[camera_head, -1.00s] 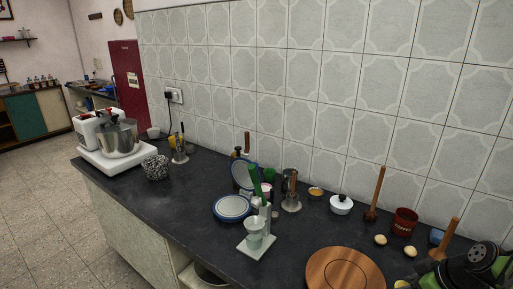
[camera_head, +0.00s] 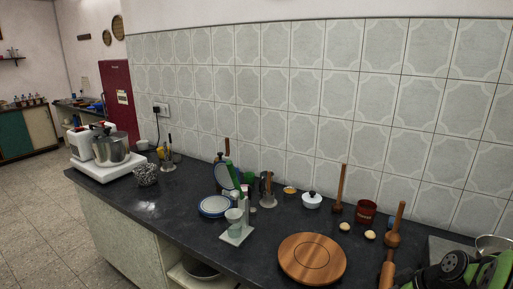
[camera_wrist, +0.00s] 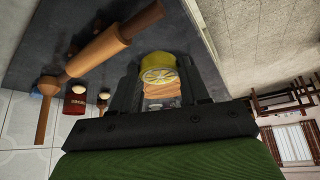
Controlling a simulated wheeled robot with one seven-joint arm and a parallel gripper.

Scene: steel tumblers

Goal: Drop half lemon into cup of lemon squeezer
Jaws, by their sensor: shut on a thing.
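The half lemon (camera_wrist: 158,75) is yellow, with its cut face showing in the wrist view. My gripper (camera_wrist: 160,66) is shut on it, a black finger on each side. The lemon squeezer (camera_head: 235,232) stands upright on the counter in the head view, with a square pale base, a pale greenish cup and a long green handle raised up and back. Its cup (camera_head: 234,216) faces up, but its inside is too small to make out. The held lemon and my fingertips do not show in the head view; part of my arm shows at bottom right.
A round wooden board (camera_head: 311,259) lies right of the squeezer. A blue-rimmed plate (camera_head: 213,206) and a steel utensil holder (camera_head: 268,200) stand close behind it. A rolling pin (camera_wrist: 110,45), wooden pestle and red cup (camera_wrist: 75,100) show in the wrist view.

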